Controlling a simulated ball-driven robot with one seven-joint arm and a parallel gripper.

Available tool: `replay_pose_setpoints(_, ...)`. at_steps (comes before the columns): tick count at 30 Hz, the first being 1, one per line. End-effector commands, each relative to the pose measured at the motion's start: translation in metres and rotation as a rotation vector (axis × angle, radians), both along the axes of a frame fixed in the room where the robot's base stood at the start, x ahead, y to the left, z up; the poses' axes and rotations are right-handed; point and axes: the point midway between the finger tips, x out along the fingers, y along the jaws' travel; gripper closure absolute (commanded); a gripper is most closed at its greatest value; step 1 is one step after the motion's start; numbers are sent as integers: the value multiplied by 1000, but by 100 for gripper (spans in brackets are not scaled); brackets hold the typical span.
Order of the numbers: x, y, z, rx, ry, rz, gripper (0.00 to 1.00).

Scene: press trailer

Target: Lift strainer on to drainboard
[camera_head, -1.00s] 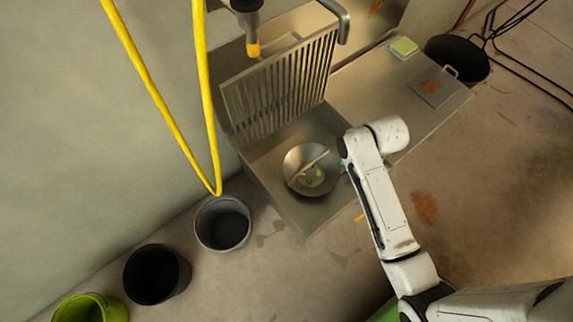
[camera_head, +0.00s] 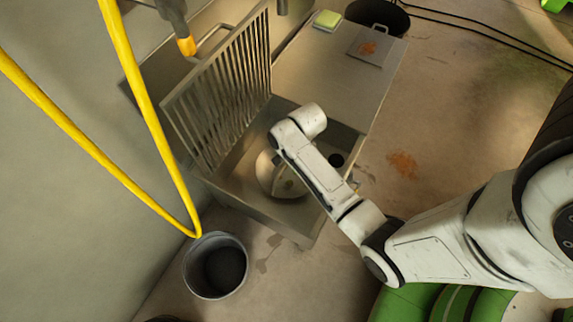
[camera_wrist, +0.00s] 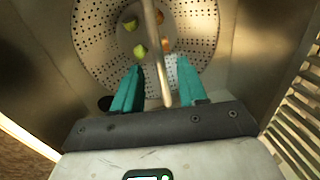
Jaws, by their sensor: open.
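The round metal strainer (camera_head: 268,174) sits in the sink basin (camera_head: 240,205), partly hidden behind my arm in the head view. In the wrist view the perforated strainer (camera_wrist: 92,38) has a bar handle (camera_wrist: 150,30) across it and a few green and orange scraps inside. My gripper (camera_wrist: 157,72) is open. Its teal fingers appear on either side of the handle's near end, apart from it in the picture; the depth between them is unclear. The drainboard (camera_head: 325,75) is the flat metal top to the right of and behind the basin.
A green sponge (camera_head: 327,20) and a stained square plate (camera_head: 370,46) lie on the drainboard. An upright slatted rack (camera_head: 225,95) stands along the basin's left side. A yellow hose (camera_head: 140,90) hangs at left above a grey bucket (camera_head: 215,265). The drainboard's middle is clear.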

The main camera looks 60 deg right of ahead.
Motion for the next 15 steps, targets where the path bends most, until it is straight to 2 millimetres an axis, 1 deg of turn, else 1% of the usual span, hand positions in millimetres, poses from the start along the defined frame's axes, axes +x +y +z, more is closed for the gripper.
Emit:
replay_pose_setpoints(10,9,0,-43,1,2,0,58)
replay_pose_setpoints(12,11,0,-48,0,1,0,58)
replay_pose_setpoints(15,12,0,-49,0,1,0,58)
